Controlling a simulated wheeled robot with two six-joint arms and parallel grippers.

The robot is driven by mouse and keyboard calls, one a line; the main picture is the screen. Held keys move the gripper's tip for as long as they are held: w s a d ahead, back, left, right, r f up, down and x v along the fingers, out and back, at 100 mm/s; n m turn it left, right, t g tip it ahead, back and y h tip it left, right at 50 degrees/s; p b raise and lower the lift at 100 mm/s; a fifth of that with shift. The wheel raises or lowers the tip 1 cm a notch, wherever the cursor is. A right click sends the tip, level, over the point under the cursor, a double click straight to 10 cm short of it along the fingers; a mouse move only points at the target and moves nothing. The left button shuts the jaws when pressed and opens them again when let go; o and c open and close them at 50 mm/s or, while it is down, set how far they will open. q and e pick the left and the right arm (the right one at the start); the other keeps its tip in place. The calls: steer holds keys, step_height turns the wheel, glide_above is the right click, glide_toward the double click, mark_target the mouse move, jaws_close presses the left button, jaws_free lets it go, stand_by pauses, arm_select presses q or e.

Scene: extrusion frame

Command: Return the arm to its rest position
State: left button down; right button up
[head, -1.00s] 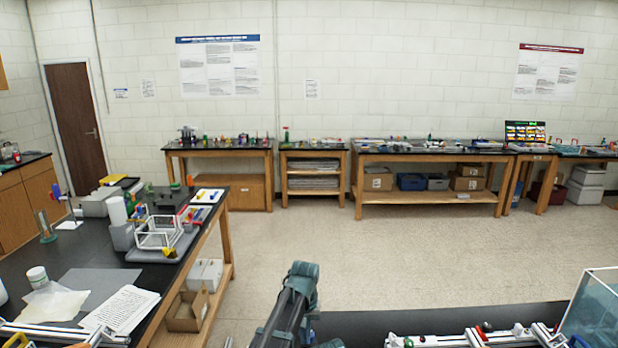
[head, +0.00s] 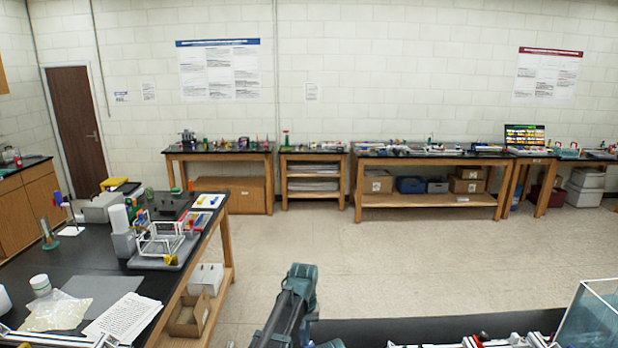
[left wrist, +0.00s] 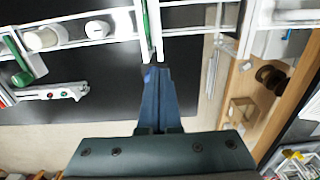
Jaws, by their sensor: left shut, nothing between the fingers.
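My left arm (head: 292,305) rises from the bottom middle of the head view, in front of the floor and beside the near bench. Its fingertips cannot be made out there. In the left wrist view my left gripper (left wrist: 160,75) is shut and empty. Its blue fingers touch each other, over a black bench top (left wrist: 100,85). The tips appear close to a white extrusion frame (left wrist: 75,18) with green brackets (left wrist: 154,25); whether they touch it cannot be told. My right gripper is not in view.
A black bench (head: 420,327) with white rails and a clear tank (head: 595,315) fills the lower right. A side bench (head: 85,255) at left holds a white wire frame (head: 160,238), papers and bottles. Open floor (head: 400,250) lies between these and the back tables.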

arm_select(q)
steer(key=shift+r, duration=0.7)
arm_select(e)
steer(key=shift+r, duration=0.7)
arm_select(q)
steer(key=s+a+f+m+b, duration=0.1)
steer(key=s+f+b, duration=0.5)
steer(key=s, duration=0.2)
steer(key=s+a+f+m+b, duration=0.1)
steer(key=s+a+f+b, duration=0.1)
steer(key=s+f+b, duration=0.5)
steer(key=s+a+f+m+y+b, duration=0.1)
steer(key=s+f+b, duration=0.6)
steer(key=s, duration=0.2)
steer(key=shift+s+a+f+m, duration=0.2)
steer(key=shift+s+a+m, duration=0.1)
steer(key=shift+s+a, duration=0.1)
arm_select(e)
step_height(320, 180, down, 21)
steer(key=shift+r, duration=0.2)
arm_select(q)
steer(key=shift+s, duration=0.1)
steer(key=shift+r, duration=0.1)
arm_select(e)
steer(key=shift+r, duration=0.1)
